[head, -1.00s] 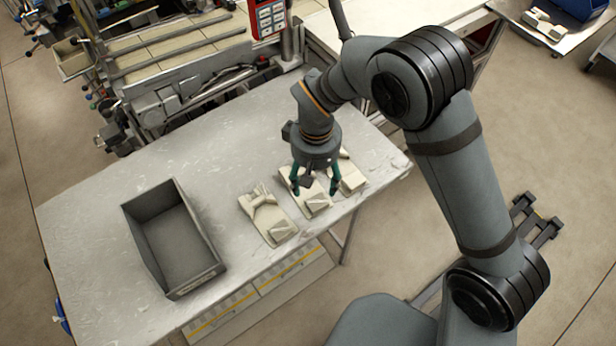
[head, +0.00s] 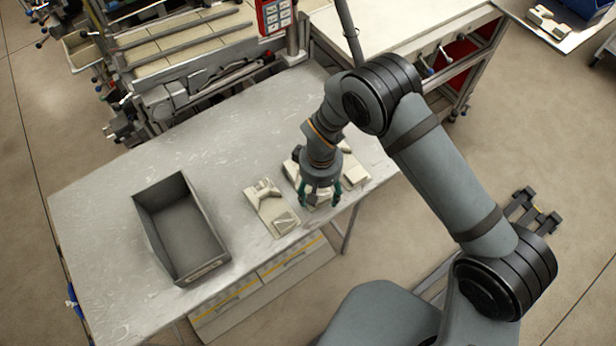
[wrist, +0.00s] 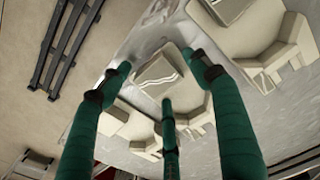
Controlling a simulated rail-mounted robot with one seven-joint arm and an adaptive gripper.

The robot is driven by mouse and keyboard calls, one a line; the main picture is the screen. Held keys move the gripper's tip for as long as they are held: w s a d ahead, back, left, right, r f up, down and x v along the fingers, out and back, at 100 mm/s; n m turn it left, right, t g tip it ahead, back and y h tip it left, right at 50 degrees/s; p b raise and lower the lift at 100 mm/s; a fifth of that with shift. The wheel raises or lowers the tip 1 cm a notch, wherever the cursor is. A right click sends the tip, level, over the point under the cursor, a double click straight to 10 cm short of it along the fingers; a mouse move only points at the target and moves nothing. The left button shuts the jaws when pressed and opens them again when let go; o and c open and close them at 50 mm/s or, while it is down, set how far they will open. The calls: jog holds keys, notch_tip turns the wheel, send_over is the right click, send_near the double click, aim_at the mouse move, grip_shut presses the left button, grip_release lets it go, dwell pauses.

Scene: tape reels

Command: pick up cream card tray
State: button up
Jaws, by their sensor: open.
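Three cream card trays with raised blocks lie in a row near the table's front edge. The left tray (head: 270,207) is in full view. The middle tray (head: 291,170) is partly hidden under my gripper (head: 320,200). The right tray (head: 354,172) is partly covered by my arm. In the wrist view, my gripper (wrist: 158,74) has its green fingers spread around a raised block of the middle tray (wrist: 152,82). Another tray (wrist: 262,45) shows at upper right there. Whether the fingertips touch the tray cannot be told.
An empty grey bin (head: 184,232) stands on the left of the table (head: 110,215). Its neighbouring trays leave little room beside my gripper. Machinery with a red control panel (head: 274,15) is behind the table. The table's middle back is clear.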

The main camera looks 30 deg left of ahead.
jog(key=shift+c, duration=0.5)
jog(key=c, duration=1.1)
jog(key=shift+c, duration=0.4)
